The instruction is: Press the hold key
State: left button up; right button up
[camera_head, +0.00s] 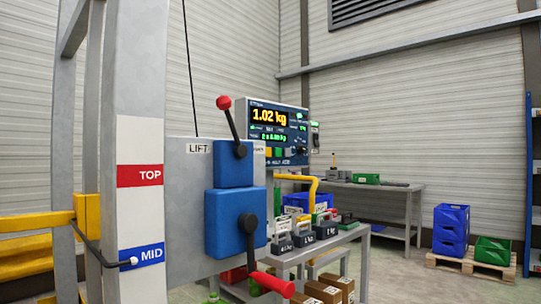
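A scale indicator (275,130) with a dark blue face stands behind the lift panel, near the middle of the head view. Its upper display (265,116) reads 1.02 kg in orange digits. A smaller green readout (274,136) sits below it. Small coloured keys (277,152) run along the lower face, and the lift panel's edge is close to their left end. The key labels are too small to read surely, so I cannot tell which one is the hold key. Neither of my grippers shows in this view.
A grey panel marked LIFT (185,180) carries blue boxes with a red-knobbed lever (231,125) and a red-handled crank (272,283). A grey post (139,90) has TOP and MID labels. Blue crates (451,230) are at right.

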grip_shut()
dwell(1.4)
